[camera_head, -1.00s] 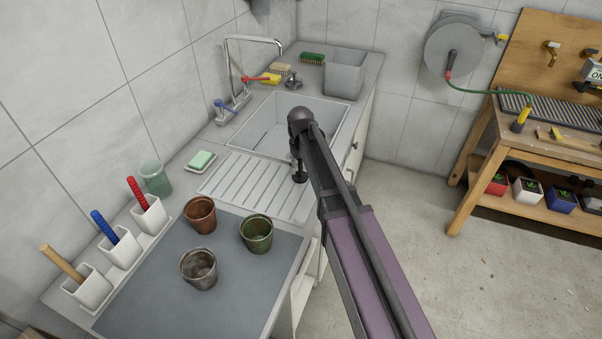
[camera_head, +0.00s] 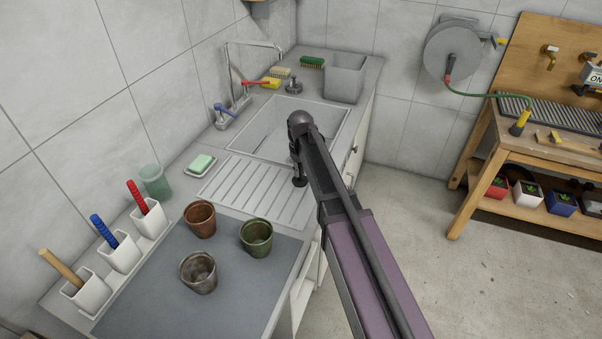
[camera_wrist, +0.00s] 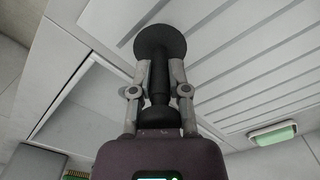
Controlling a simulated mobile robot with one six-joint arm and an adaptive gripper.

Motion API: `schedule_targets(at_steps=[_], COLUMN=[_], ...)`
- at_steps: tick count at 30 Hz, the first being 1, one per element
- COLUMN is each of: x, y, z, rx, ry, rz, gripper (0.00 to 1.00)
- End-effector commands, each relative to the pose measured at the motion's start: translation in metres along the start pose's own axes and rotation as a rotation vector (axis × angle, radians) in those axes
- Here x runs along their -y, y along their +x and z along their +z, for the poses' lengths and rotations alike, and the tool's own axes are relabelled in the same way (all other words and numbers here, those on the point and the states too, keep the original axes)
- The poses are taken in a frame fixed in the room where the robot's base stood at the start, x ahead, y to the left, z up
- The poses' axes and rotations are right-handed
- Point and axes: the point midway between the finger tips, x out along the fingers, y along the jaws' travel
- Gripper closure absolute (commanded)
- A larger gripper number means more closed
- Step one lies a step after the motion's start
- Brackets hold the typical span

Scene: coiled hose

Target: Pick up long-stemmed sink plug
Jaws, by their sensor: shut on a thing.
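The long-stemmed sink plug (camera_wrist: 160,38) is black, with a round disc at one end and a thick stem. In the wrist view my gripper (camera_wrist: 159,72) has its two grey fingers on either side of the stem and is shut on it. The disc points away from the palm, in front of the ribbed draining board. In the head view the plug's dark disc (camera_head: 300,182) shows at the right edge of the draining board (camera_head: 243,192), just left of my arm. My arm hides most of the gripper there. I cannot tell whether the disc touches the board.
The sink basin (camera_head: 268,137) lies behind the board, with a tap (camera_head: 232,90) at its left. A grey bin (camera_head: 344,80) and a metal strainer (camera_head: 293,86) stand behind it. Several pots, including a green one (camera_head: 256,237), stand on the mat in front. A soap dish (camera_head: 200,168) is left.

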Motion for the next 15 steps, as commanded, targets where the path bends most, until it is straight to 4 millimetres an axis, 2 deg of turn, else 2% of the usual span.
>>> schedule_targets(at_steps=[8,15], x=[0.000,0.000], y=[-0.009,-0.026], z=[0.000,0.000], rx=[0.000,0.000], ry=[0.000,0.000], rz=[0.000,0.000], gripper=[1.00,1.00])
